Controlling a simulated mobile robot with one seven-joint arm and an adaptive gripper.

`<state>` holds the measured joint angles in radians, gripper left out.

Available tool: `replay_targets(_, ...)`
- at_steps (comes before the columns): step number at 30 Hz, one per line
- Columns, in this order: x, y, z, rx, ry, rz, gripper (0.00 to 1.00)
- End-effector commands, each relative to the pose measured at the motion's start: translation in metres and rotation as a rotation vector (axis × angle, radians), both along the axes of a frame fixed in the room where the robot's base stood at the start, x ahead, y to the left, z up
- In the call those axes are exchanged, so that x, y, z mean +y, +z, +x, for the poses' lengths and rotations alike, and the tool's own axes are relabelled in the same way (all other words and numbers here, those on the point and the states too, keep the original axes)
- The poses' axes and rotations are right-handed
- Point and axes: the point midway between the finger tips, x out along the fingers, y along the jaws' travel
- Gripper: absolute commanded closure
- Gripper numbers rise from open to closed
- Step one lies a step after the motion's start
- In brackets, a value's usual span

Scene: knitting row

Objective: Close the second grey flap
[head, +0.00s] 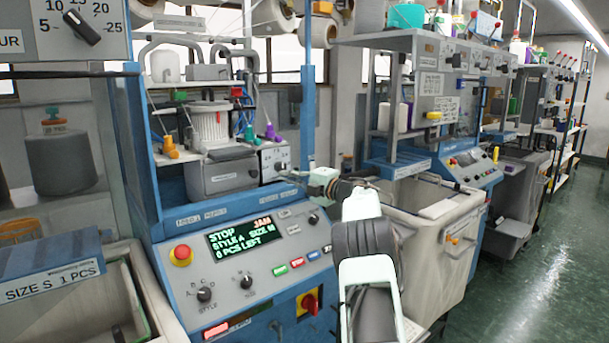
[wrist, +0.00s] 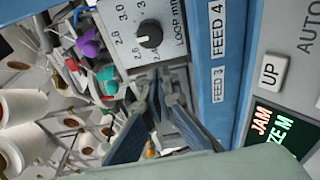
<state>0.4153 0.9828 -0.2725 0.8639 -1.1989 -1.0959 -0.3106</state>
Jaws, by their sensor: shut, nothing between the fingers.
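A grey box-shaped cover (head: 222,178) with a small label sits below the white cylinder of the nearest blue machine. A darker grey plate (head: 222,154) lies along its top. I cannot tell which grey part is the second flap, or whether it is open. My gripper (head: 284,172) is at the right of this cover, just below the grey box with the loop dial (head: 275,158). In the wrist view my gripper (wrist: 162,92) is shut and empty, its tips close to the dial box below the black knob (wrist: 150,36). Contact cannot be told.
The machine's control panel (head: 245,262) lies below, its screen (head: 240,240) reading STOP and JAM. Coloured yarn guides (head: 170,148) stand around the cylinder. A blue post (head: 305,75) rises behind my arm. A pale bin (head: 440,215) stands to the right.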

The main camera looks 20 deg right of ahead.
Motion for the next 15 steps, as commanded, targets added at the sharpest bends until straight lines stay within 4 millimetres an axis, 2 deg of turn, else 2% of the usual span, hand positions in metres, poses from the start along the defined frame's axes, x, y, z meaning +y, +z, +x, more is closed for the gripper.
replay_targets(1,-0.009,0.001,0.0,-0.001,-0.001,-0.003,1.0)
replay_targets(6,-0.031,0.001,0.001,-0.002,-0.001,-0.001,1.0)
replay_targets(15,-0.051,0.001,0.002,-0.001,-0.001,-0.002,1.0)
